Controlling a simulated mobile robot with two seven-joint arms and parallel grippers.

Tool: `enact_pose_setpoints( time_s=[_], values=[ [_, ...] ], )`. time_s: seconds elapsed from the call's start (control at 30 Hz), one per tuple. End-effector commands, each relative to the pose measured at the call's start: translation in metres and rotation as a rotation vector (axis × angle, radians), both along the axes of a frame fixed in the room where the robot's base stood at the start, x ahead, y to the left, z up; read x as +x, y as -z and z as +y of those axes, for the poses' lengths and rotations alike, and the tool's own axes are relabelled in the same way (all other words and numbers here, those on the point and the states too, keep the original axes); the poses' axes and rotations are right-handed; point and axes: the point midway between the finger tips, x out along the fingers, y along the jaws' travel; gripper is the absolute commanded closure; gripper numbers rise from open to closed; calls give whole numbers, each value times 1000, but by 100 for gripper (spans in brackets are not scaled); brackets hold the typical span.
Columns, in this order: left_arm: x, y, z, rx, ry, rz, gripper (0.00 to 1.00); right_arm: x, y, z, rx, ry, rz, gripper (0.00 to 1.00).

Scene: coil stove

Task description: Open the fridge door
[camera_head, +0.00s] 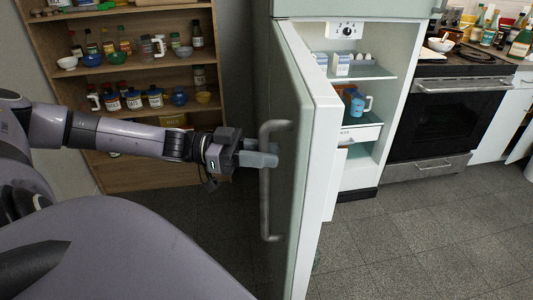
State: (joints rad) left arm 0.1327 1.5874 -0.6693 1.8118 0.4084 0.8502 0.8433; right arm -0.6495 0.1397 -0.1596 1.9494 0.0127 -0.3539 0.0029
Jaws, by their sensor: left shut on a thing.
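The fridge (397,100) stands in the middle of the head view. Its pale green door (290,75) is swung wide open toward me, and the lit inside shows. A long vertical grey handle (265,215) runs along the door's outer face. My left gripper (262,158) comes in from the left and is shut on the upper part of the handle. The fingertips are partly hidden against the handle. My right gripper is not in view.
Inside the fridge are glass shelves (365,73) with cartons, eggs and a blue jug (357,106). A wooden shelf (150,20) with jars and bowls stands behind my left arm. A black oven (445,120) stands right of the fridge. The tiled floor (430,230) at right front is clear.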

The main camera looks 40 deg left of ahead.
Motion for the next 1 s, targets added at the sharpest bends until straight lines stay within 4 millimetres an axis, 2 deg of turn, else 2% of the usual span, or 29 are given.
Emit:
enact_pose_setpoints(
  time_s=[0.63, 0.67, 0.7, 1.0],
  values=[
    [1, 0, 3, -1, 0, 0, 100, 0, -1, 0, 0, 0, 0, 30],
    [1, 0, 3, -1, 0, 0, 69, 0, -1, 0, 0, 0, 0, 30],
    [1, 0, 3, -1, 0, 0, 56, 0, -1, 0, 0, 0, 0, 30],
    [0, 0, 3, -1, 0, 1, 54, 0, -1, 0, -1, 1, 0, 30]
  ],
)
